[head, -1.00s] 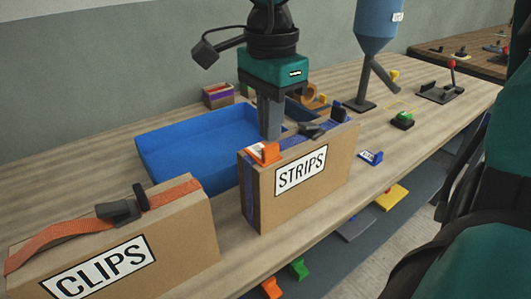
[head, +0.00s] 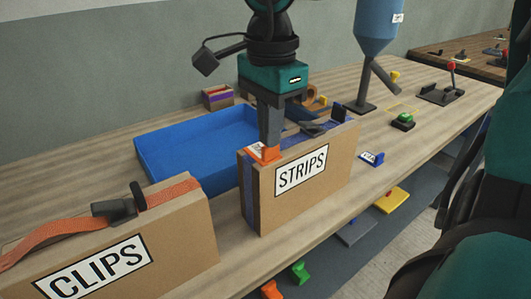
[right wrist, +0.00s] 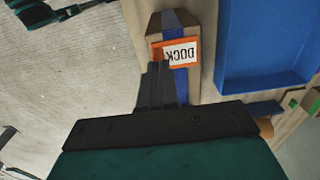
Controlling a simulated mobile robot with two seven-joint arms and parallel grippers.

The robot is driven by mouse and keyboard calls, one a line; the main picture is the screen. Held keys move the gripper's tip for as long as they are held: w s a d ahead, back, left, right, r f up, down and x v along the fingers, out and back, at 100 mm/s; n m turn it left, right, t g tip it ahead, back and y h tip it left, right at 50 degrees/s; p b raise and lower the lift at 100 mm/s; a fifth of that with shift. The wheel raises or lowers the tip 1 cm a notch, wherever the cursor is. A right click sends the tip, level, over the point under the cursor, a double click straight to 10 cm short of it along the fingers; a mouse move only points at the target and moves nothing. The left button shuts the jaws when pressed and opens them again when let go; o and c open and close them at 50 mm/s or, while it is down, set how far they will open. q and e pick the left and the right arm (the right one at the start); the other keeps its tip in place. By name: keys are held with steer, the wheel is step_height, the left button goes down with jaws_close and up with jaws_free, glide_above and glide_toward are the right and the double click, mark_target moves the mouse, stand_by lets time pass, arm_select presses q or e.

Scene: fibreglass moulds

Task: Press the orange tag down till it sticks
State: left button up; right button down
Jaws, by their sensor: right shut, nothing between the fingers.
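The orange tag (head: 254,154) lies on the near-left top end of the cardboard box labelled STRIPS (head: 285,190), at the blue strap. In the right wrist view the tag (right wrist: 181,53) shows a white face reading DOCK inside an orange border, lying across the blue strap (right wrist: 180,86). My right gripper (head: 270,156) points down with its fingers together and empty. Its tips are at the tag's orange raised end and appear to touch it. They also hide part of the tag in the right wrist view (right wrist: 158,66). My left gripper is not in view.
An empty blue tray (head: 190,145) stands behind the box. A box labelled CLIPS (head: 170,235) with an orange strap stands at the front left. A blue tag (head: 371,158) lies right of the STRIPS box, near the table's front edge. A blue hopper (head: 378,22) stands further back.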

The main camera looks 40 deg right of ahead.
stand_by(0.3)
step_height(320, 180, up, 7)
steer(key=p, duration=0.5)
stand_by(0.8)
